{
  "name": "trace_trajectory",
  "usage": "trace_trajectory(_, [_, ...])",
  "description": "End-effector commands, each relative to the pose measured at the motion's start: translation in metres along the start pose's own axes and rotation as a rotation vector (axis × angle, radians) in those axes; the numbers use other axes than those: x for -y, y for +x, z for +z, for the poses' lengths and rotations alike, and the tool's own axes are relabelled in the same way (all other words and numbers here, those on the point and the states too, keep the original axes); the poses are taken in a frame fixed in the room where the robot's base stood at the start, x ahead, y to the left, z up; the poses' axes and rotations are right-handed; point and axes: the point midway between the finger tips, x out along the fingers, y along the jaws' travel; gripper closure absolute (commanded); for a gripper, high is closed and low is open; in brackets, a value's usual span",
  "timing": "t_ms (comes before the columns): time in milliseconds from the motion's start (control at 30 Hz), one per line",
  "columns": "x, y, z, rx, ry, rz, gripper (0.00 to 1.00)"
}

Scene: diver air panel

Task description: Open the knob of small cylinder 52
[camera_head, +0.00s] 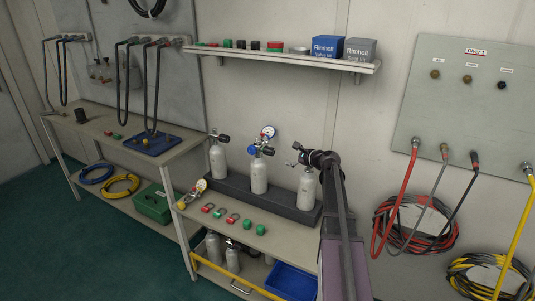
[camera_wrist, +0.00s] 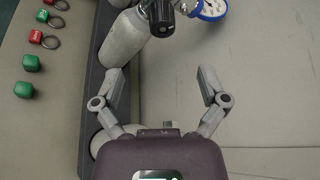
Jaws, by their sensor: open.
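Three small grey cylinders stand upright in a dark rack on the bench: left (camera_head: 217,160), middle (camera_head: 259,174) and right (camera_head: 306,188). Their numbers are not readable, so I cannot tell which is 52. The left one has a black knob (camera_head: 223,138). The middle one has a black knob (camera_head: 267,151) and a blue-rimmed gauge (camera_head: 268,132). My gripper (camera_wrist: 160,77) is open, with nothing between its fingertips. The middle cylinder (camera_wrist: 126,40) and its knob (camera_wrist: 160,17) lie beyond the fingertips. My arm's end is close to the right cylinder's top and partly hides its valve.
Red and green tags (camera_head: 220,212) and green blocks (camera_head: 247,225) lie along the bench front. A shelf (camera_head: 290,58) with boxes is above. A panel (camera_head: 460,100) with coiled hoses (camera_head: 418,225) hangs right. Another bench (camera_head: 110,130) stands left.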

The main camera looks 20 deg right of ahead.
Motion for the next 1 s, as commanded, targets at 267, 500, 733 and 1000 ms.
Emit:
trace_trajectory(267, [0.003, -0.001, -0.005, -0.005, 0.000, -0.004, 0.07])
trace_trajectory(500, [0.003, 0.016, -0.007, -0.005, 0.000, -0.004, 0.07])
trace_trajectory(733, [0.003, 0.048, -0.008, -0.005, 0.000, -0.004, 0.07])
trace_trajectory(1000, [0.004, 0.090, -0.008, -0.005, 0.000, -0.004, 0.07])
